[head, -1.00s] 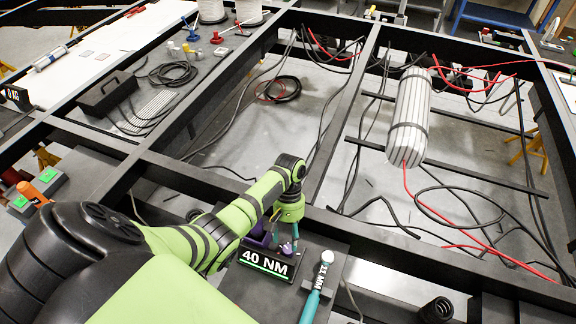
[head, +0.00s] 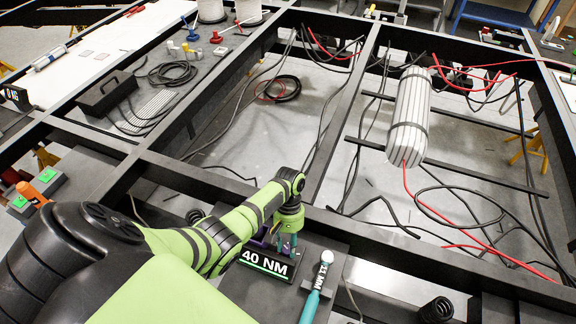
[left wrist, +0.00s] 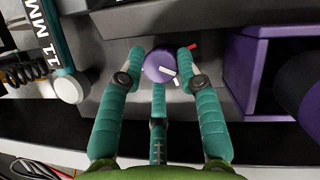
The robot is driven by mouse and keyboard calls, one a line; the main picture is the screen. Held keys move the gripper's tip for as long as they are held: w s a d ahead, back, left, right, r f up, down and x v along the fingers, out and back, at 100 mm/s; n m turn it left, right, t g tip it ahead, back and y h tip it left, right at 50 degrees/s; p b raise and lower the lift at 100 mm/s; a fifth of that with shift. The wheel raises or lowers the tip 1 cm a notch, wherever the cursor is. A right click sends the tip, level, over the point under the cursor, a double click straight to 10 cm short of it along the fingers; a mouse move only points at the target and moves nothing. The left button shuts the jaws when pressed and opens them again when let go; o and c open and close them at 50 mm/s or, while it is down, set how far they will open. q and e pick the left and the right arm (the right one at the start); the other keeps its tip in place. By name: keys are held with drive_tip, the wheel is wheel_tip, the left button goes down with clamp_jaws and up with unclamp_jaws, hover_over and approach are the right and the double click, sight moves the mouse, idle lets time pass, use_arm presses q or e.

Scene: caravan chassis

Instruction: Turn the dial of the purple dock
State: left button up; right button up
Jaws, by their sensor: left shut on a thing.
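The purple dial (left wrist: 155,62) shows in the left wrist view as a round knob with a white pointer mark toward its lower right. A small red mark (left wrist: 193,46) sits on the grey panel at its upper right. My left gripper (left wrist: 160,68) has its three teal fingers around the dial and is shut on it. In the head view my left gripper (head: 287,243) is down at the dock and hides the dial. The purple dock (left wrist: 238,75) stands to the right of the dial in the wrist view. Its display (head: 266,263) reads 40 NM. My right gripper is not in view.
A teal 11 MM tool (head: 316,291) lies right of the display; it also shows at the left of the wrist view (left wrist: 55,45). A black coil spring (head: 436,310) stands farther right. Black chassis beams (head: 420,262) run just behind the dock.

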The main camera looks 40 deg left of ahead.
use_arm(q)
drive_tip(key=shift+s+f, duration=0.1)
drive_tip(key=shift+s, duration=0.15)
drive_tip(key=m, duration=0.2)
drive_tip(key=m+g+y+p, duration=0.1)
drive_tip(key=m, duration=0.1)
drive_tip(key=shift+s+d+y, duration=0.1)
drive_tip(key=shift+d+y, duration=0.05)
drive_tip(key=shift+y, duration=0.15)
drive_tip(key=shift+m+y+p, duration=0.4)
drive_tip(key=shift+m+y, duration=0.4)
drive_tip(key=shift+m, duration=1.7)
drive_tip(key=o, duration=1.1)
drive_tip(key=v, duration=0.8)
